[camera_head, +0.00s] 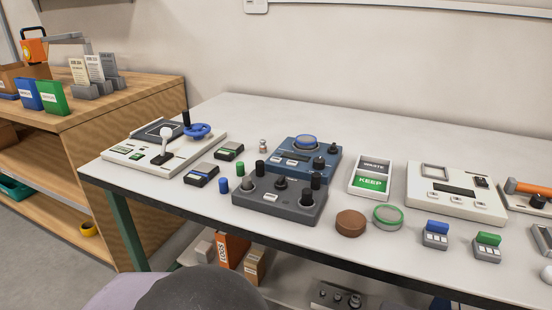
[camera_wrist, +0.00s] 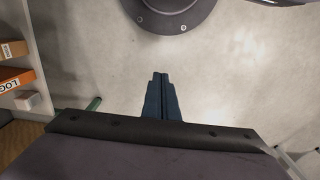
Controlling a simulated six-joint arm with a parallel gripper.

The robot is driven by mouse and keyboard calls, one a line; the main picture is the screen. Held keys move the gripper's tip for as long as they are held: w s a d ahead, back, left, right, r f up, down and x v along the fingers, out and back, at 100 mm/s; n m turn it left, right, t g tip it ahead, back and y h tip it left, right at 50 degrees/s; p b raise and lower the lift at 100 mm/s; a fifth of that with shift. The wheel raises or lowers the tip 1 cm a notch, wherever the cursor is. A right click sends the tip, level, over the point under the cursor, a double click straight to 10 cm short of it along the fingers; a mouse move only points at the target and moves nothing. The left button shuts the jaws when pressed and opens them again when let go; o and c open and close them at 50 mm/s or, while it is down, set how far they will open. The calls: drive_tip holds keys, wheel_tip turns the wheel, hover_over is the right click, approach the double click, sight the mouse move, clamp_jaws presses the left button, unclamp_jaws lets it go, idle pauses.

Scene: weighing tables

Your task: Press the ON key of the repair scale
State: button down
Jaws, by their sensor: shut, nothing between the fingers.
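No label reading repair scale or ON is legible. A blue device (camera_head: 302,163) at mid-table has a round pan on top, small panels and a dark knob. I cannot tell from the labels which is the repair scale. My gripper (camera_wrist: 160,76) shows in the wrist view with its two dark blue fingers together and empty. It is over pale floor, apart from both devices. The fingers are not visible in the head view.
A dark grey knobbed box (camera_head: 278,215) stands before the blue device. A cream lever device (camera_head: 130,154), a KEEP/WASTE tray (camera_head: 388,163), a brown disc (camera_head: 350,223) and a green-rimmed disc (camera_head: 388,217) share the table. The table's dark front edge (camera_head: 300,261) lies before them. A wooden shelf (camera_head: 150,100) stands left.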

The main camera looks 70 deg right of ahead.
drive_tip(key=w+d+r+m+t+p, duration=0.1)
drive_tip(key=w+d+r+m+p, duration=0.15)
drive_tip(key=r+p, duration=1.1)
drive_tip(key=w+d+r+m+p, duration=0.1)
drive_tip(key=w+r+p, duration=0.2)
drive_tip(key=r+p, duration=1)
drive_tip(key=w+d+r+m+t+p, duration=0.1)
drive_tip(key=w+d+r+p, duration=0.15)
drive_tip(key=r+p, duration=1.05)
drive_tip(key=w+d+m+y+p, duration=0.1)
drive_tip(key=w+d+m+p, duration=0.15)
drive_tip(key=d+m, duration=0.65)
drive_tip(key=r+m+t+h, duration=0.2)
drive_tip(key=m+t+h, duration=0.35)
drive_tip(key=m, duration=1.15)
hover_over(280, 161)
drive_tip(key=shift+d+t+y+p, duration=0.15)
drive_tip(key=shift+t+y+p, duration=0.3)
drive_tip(key=shift+t+y, duration=0.3)
drive_tip(key=shift+f, duration=0.15)
wheel_tip(280, 161, down, 9)
drive_tip(key=b, duration=0.6)
drive_tip(key=shift+f+b, duration=0.3)
drive_tip(key=shift+b, duration=0.45)
